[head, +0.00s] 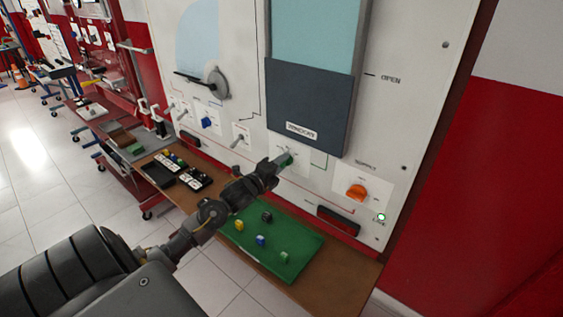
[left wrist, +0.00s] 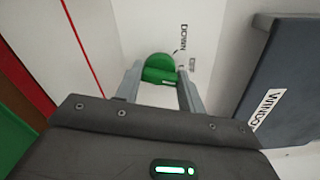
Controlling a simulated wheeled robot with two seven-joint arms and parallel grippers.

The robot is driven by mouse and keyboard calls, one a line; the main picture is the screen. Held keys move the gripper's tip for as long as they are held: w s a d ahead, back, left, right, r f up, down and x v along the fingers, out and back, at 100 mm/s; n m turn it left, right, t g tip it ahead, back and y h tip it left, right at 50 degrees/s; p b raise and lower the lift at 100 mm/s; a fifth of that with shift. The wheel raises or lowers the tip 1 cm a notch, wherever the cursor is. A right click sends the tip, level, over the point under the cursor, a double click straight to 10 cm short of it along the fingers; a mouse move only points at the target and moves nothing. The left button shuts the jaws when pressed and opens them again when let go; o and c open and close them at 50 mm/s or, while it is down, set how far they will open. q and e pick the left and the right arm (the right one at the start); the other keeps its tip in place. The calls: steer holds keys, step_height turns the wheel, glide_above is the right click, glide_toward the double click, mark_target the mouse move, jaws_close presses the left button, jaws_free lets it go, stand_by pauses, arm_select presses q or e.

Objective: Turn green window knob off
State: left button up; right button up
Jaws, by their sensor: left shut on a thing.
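The green window knob (head: 290,159) is on the white upright panel, below the dark window panel (head: 305,100). In the left wrist view the green knob (left wrist: 159,68) shows between my fingertips, its grip bar lying roughly across the picture. The word DOWN and another, blurred word are printed beside it. My left gripper (head: 282,162) reaches in from the left and is shut on the knob; the left wrist view shows both fingers (left wrist: 159,78) at its sides. In the head view the fingers partly hide the knob. My right gripper is in neither view.
An orange supply knob (head: 357,191) is to the right, near a lit green LIVE lamp (head: 381,217). A lever switch (head: 240,136) and a blue knob (head: 207,122) are to the left. Below, a green mat (head: 295,262) on the brown shelf holds several small coloured pieces.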

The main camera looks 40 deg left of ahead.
arm_select(q)
steer(key=shift+n+p, duration=0.65)
steer(key=shift+n, duration=0.95)
steer(key=o, duration=1)
steer(key=s+b, duration=0.2)
steer(key=s, duration=0.9)
steer(key=shift+d, duration=0.1)
steer(key=shift+f, duration=0.1)
